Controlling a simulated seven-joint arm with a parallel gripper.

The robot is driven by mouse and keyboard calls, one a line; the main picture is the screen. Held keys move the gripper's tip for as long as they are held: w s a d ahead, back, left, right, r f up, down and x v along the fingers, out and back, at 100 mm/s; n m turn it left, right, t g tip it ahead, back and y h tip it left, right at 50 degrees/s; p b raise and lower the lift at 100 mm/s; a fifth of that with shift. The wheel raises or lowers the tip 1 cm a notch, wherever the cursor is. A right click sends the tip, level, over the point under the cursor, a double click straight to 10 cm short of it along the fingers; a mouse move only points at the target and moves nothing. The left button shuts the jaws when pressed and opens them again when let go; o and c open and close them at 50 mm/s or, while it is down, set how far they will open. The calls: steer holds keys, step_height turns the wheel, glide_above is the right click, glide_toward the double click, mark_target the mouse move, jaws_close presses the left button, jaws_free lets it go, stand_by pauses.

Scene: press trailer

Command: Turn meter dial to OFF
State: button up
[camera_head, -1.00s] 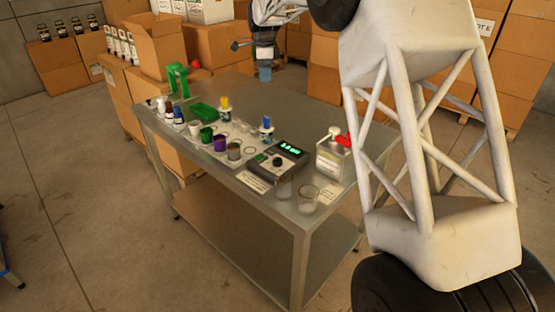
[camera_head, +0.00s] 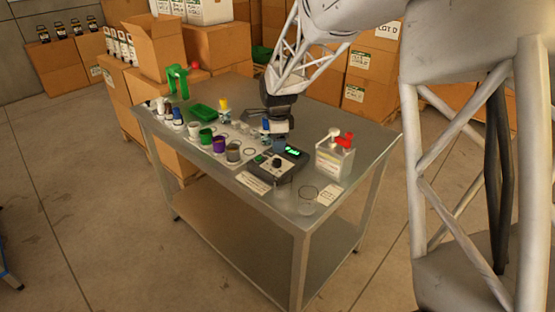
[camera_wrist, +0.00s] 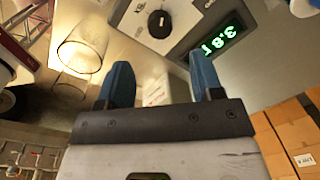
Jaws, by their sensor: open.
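The meter (camera_head: 274,168) is a dark box with a light face, near the front right part of the metal table. Its green display reads what looks like 3.8 or 18.3 in the wrist view, upside down. The black dial (camera_wrist: 159,24) is round with a pale mark; it also shows small in the head view (camera_head: 276,162). The dial's exact setting is too small to tell. My gripper (camera_wrist: 158,80) has two blue fingers, open and empty, with the meter beyond the fingertips and the dial roughly between them. In the head view, my gripper (camera_head: 278,144) hangs just behind and over the meter.
Clear glasses (camera_head: 306,202) stand in front of the meter. Several cups (camera_head: 219,144) and a green tray (camera_head: 203,111) are to the left. Cardboard boxes (camera_head: 213,50) stand behind the table (camera_head: 300,224).

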mark_target(277, 160)
steer(key=shift+f, duration=0.1)
stand_by(0.3)
steer(key=shift+w+f, duration=0.2)
steer(key=shift+f, duration=3.6)
steer(key=c, duration=0.9)
